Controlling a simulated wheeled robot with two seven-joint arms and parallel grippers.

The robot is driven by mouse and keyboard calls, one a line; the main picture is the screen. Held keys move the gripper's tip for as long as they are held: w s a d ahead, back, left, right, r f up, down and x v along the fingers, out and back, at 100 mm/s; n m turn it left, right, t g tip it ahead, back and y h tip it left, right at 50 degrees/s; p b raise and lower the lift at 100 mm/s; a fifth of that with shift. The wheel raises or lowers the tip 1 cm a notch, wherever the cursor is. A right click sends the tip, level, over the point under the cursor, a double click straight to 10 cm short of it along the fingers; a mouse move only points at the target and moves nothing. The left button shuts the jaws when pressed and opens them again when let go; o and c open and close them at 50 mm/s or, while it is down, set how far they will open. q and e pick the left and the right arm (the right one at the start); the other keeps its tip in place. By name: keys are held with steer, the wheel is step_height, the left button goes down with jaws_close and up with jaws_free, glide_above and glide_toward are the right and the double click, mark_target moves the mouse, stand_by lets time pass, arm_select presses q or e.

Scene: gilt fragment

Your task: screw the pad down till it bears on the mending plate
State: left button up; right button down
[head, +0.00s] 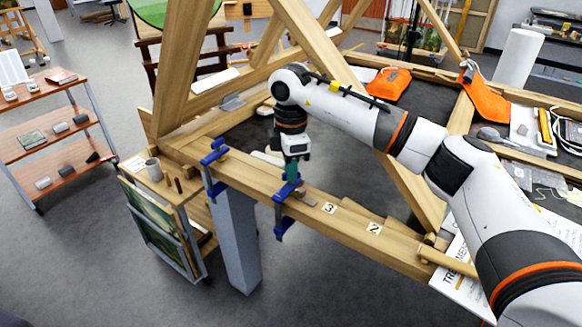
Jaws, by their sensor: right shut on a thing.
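A blue clamp (279,222) sits over the edge of the wooden beam (350,232), its lower part hanging below the front face. My right gripper (291,177) points straight down over this clamp and is shut on its top end. The gripper hides the clamp's screw and pad, so I cannot tell whether the pad touches what is under it. A small grey patch (309,201) on the beam just right of the clamp may be the mending plate; it is too small to be sure. My left gripper is not in view.
A second blue clamp (212,160) grips the beam further left. A cup (154,169) stands at the left end. Slanting timbers rise behind my right arm.

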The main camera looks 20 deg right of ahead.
steer(key=shift+r, duration=0.15)
steer(key=c, duration=1.5)
jaws_free()
step_height(320, 180, up, 12)
steer(key=shift+b, duration=0.45)
